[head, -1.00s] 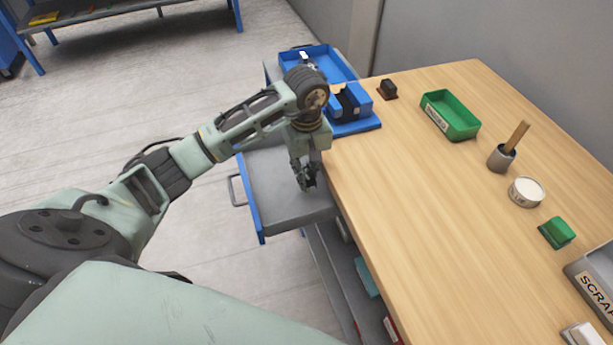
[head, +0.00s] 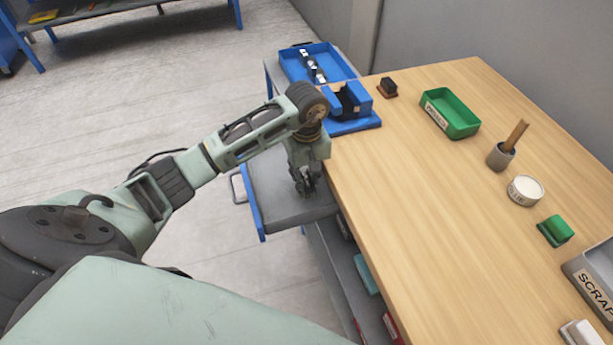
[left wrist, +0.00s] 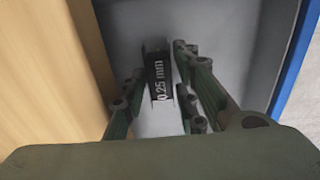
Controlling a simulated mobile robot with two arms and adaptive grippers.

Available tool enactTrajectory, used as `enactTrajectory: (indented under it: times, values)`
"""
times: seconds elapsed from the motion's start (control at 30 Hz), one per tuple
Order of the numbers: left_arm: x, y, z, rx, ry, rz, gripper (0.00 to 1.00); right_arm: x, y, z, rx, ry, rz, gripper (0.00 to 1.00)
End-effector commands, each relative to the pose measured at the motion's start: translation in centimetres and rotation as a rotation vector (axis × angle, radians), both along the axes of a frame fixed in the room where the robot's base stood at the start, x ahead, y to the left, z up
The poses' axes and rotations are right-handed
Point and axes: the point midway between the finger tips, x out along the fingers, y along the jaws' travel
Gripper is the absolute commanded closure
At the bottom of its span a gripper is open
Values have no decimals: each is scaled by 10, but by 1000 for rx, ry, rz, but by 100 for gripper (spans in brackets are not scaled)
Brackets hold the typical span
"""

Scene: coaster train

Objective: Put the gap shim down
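The gap shim (left wrist: 158,72) is a dark strip marked "0.25 mm" with a paler lower part, in the left wrist view. It is over the grey floor of the open drawer (head: 285,210); I cannot tell whether it touches it. My left gripper (head: 305,188) is low over the drawer, beside the table's left edge. In the left wrist view its fingers (left wrist: 158,75) stand either side of the shim with gaps showing, so it looks open. In the head view the shim is hidden at the gripper. My right gripper is not in view.
The wooden table (head: 420,220) lies right of the drawer. A blue tray (head: 340,62) and blue holder (head: 365,100) stand behind the gripper. On the table are a green bin (head: 462,122), a cup (head: 500,158), a white tin (head: 525,190) and a scrap bin (head: 595,285).

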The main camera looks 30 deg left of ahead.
Motion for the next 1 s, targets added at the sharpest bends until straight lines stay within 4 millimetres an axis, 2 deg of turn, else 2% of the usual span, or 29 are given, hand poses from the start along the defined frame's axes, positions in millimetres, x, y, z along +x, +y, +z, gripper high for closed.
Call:
enactTrajectory:
  times: [0.1,0.17,0.5,0.7,0.8,1.0]
  values:
    - [0,-1,5,-1,0,0,72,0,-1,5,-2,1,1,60]
    - [1,1,10,0,-3,-1,72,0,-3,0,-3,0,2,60]
    - [1,1,81,1,-6,-1,72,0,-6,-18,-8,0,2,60]
    - [1,0,111,1,-2,1,72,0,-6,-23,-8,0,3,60]
    - [0,0,119,1,-1,0,72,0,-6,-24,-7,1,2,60]
    - [0,0,123,0,1,0,72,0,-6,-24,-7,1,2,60]
